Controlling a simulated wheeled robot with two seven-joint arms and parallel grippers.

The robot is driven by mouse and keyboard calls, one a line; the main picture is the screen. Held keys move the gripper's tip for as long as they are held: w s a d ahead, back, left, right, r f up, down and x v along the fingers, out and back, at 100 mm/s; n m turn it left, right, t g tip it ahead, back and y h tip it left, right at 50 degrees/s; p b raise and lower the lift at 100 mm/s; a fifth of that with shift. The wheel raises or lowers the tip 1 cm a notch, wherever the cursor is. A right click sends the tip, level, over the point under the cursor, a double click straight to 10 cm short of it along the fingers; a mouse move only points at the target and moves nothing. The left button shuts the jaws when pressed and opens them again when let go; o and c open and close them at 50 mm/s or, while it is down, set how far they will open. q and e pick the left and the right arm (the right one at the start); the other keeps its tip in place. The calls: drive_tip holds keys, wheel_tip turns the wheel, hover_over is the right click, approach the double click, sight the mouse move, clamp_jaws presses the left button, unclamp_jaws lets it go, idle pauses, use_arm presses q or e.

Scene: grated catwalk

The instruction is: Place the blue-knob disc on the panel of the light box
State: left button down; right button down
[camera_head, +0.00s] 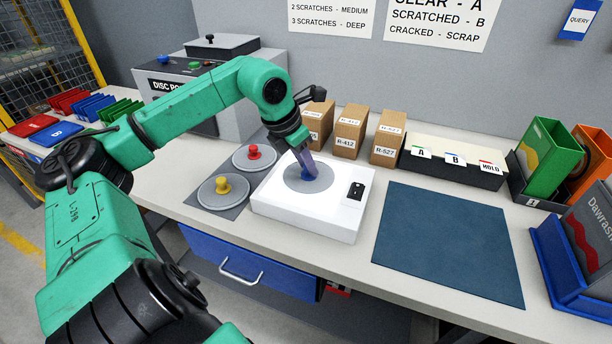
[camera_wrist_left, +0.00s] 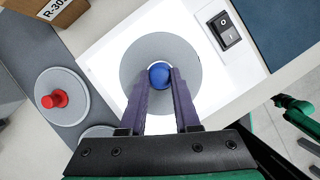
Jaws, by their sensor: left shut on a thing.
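The white light box (camera_head: 300,218) stands on the bench, with a black rocker switch (camera_head: 356,190) on its right side. The grey disc with the blue knob (camera_head: 295,182) is over the panel of the light box and looks to be at its surface; I cannot tell whether it touches. My left gripper (camera_head: 312,172) comes down from above, shut on the blue knob. In the left wrist view the blue knob (camera_wrist_left: 159,75) sits between the two purple fingers of the gripper (camera_wrist_left: 160,82), with the grey disc (camera_wrist_left: 150,50) around it. My right gripper is not in view.
A red-knob disc (camera_head: 254,155) and a yellow-knob disc (camera_head: 221,190) lie on a grey mat left of the light box. Brown boxes (camera_head: 349,133) stand behind it. A bare blue mat (camera_head: 450,243) lies to the right. A disc machine (camera_head: 190,88) stands at back left.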

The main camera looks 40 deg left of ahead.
sight(300, 179)
use_arm(q)
drive_tip(key=shift+f+p, duration=0.3)
drive_tip(key=shift+f, duration=0.15)
drive_tip(key=c, duration=0.6)
unclamp_jaws()
drive_tip(key=shift+c, duration=0.2)
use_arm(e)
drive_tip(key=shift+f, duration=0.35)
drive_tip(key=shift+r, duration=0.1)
use_arm(q)
drive_tip(key=b+v, duration=0.2)
drive_tip(key=v, duration=0.2)
drive_tip(key=shift+a+r, duration=0.1)
drive_tip(key=shift+r, duration=0.1)
drive_tip(key=v, duration=0.8)
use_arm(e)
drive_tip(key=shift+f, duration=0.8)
